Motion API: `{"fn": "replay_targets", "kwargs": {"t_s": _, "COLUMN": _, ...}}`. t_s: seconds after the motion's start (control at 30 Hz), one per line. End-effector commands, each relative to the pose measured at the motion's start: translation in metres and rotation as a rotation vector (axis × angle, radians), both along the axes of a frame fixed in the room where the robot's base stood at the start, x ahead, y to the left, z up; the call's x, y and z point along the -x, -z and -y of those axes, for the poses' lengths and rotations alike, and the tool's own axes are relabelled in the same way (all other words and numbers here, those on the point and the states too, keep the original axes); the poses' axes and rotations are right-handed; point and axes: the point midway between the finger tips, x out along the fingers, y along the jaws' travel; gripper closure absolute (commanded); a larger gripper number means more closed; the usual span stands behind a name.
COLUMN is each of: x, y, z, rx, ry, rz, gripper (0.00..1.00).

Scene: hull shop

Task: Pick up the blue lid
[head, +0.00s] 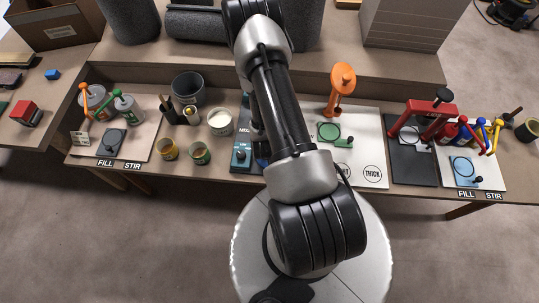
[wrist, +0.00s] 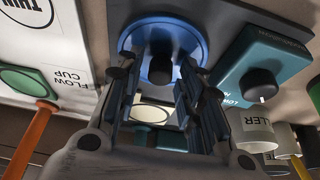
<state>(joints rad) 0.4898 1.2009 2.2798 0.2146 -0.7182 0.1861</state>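The blue lid (wrist: 150,38) is a round blue disc with a dark knob in the middle, at the top centre of the wrist view. My gripper (wrist: 160,72) points at it, with one finger on each side of the dark knob. The fingers are spread with a visible gap between them, and I cannot tell whether they touch the knob or lid. In the head view my arm covers the gripper and almost all of the lid.
A teal box with a black knob (wrist: 262,85) is close beside the lid. A cup labelled FILLER (wrist: 255,130) stands near it. A white board with a green disc (wrist: 25,80) is on the other side. In the head view, cans (head: 220,121) and an orange stand (head: 341,85) flank my arm.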

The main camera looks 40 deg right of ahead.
Motion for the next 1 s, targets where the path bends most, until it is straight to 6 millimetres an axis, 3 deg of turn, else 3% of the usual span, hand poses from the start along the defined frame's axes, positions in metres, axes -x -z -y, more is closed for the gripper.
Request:
{"fn": "replay_targets", "kwargs": {"t_s": 0.33, "x": 0.000, "y": 0.000, "z": 0.000, "rx": 0.000, "ry": 0.000, "rz": 0.000, "gripper": 0.91}}
{"fn": "replay_targets", "kwargs": {"t_s": 0.63, "x": 0.000, "y": -0.005, "z": 0.000, "rx": 0.001, "ry": 0.000, "rz": 0.001, "gripper": 0.92}}
{"fn": "replay_targets", "kwargs": {"t_s": 1.0, "x": -0.001, "y": -0.076, "z": 0.001, "rx": 0.001, "ry": 0.001, "rz": 0.003, "gripper": 0.92}}
